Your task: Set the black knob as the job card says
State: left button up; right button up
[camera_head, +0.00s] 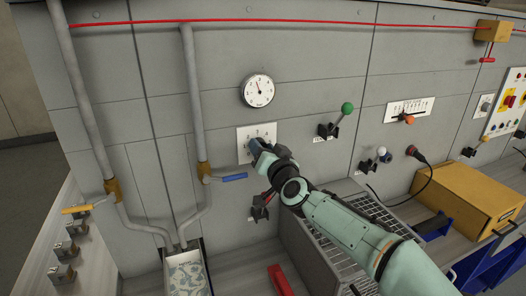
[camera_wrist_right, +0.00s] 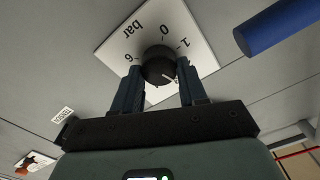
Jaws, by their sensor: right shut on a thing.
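The black knob (camera_wrist_right: 158,62) sits on a white plate (camera_wrist_right: 122,36) marked "bar" with the figures 0, 1 and 6 readable. A white pointer line shows on the knob's lower right, near the right finger; the figures there are hidden. My right gripper (camera_head: 256,148) is shut on the knob, one dark finger on each side. In the head view the white plate (camera_head: 243,131) shows behind the gripper, and the knob is mostly hidden. A round dial gauge (camera_head: 257,92) hangs above the plate. My left gripper is not in view. I cannot make out a job card.
A blue-handled valve (camera_head: 234,177) on a grey pipe is close to the left of my gripper. A green-knobbed lever (camera_head: 346,109) and a slider scale (camera_head: 407,111) are to the right. A yellow box (camera_head: 470,190) stands at the far right.

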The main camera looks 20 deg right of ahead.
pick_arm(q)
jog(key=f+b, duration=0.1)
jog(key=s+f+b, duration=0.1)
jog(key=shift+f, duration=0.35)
pick_arm(e)
jog(key=m, duration=1.2)
jog(key=shift+d+f, duration=0.1)
jog(key=shift+f, duration=0.1)
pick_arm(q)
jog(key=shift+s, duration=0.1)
pick_arm(e)
jog(key=shift+m, duration=0.3)
jog(key=o, duration=1)
jog(key=shift+o, duration=0.2)
jog(key=shift+s, duration=0.1)
pick_arm(q)
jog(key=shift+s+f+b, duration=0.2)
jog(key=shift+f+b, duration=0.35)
jog(key=shift+b, duration=0.05)
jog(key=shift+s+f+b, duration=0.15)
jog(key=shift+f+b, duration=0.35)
jog(key=shift+b, duration=0.05)
pick_arm(e)
jog(key=s, duration=1.3)
jog(key=shift+s+a, duration=0.15)
jog(key=shift+a, duration=0.25)
